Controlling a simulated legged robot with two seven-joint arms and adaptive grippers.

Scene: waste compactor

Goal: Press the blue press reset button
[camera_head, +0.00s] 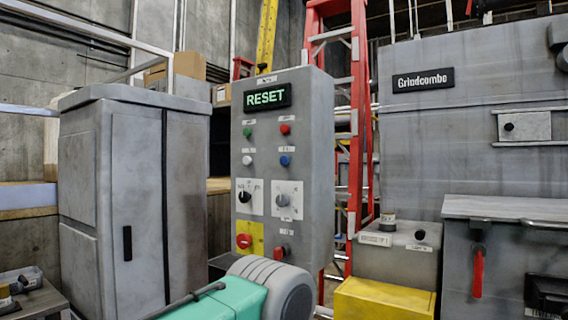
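The blue button (285,161) is a small round button on the front of a grey control panel (318,200). It sits right of a white button (247,160) and below a red button (285,129). A green button (247,132) is at the upper left of this group. A lit display (267,96) above them reads RESET in green. Nothing covers the blue button. I cannot make out whether it is pressed in. No gripper of mine can be made out in this view.
Lower on the panel are two rotary switches, a red button on a yellow plate (244,241) and a red handle (281,252). A grey cabinet (135,200) stands left. The Grindcombo machine (470,140) and a yellow box (383,300) are right. A red ladder (358,130) stands behind.

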